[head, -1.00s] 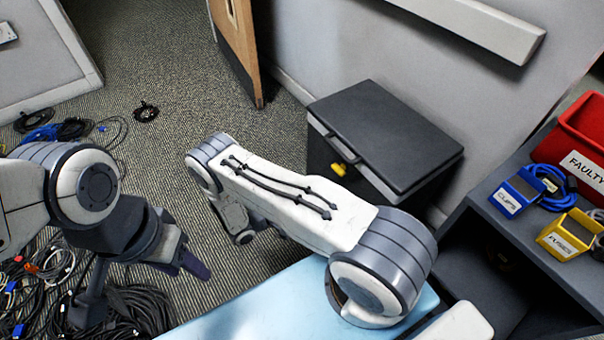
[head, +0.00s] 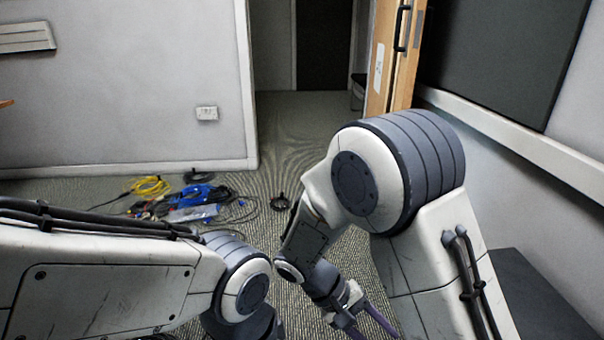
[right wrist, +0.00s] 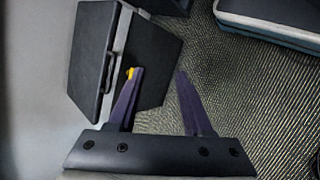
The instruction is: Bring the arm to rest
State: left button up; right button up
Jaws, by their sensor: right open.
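My right arm rises in the middle right of the head view and bends down at its elbow. My right gripper (head: 368,328) hangs near the bottom edge there, with its purple fingers pointing down. In the right wrist view my right gripper (right wrist: 160,76) is open, with nothing between its fingers and carpet beyond them. My left arm reaches in from the left of the head view, and its gripper is out of sight below the bottom edge.
Cables (head: 195,196) lie on the carpet by the wall. An open wooden door (head: 384,52) and a doorway are behind. Carpet (head: 305,130) is clear towards the doorway.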

jog(key=s+a+r+n+t+y, duration=0.3)
jog(key=s+a+r+n+y, duration=0.2)
jog(key=s+a+r+y, duration=0.6)
notch_tip(320, 180, up, 37)
jog(key=s+d+h+p, duration=0.1)
jog(key=p, duration=3.7)
jog(key=shift+d, duration=0.2)
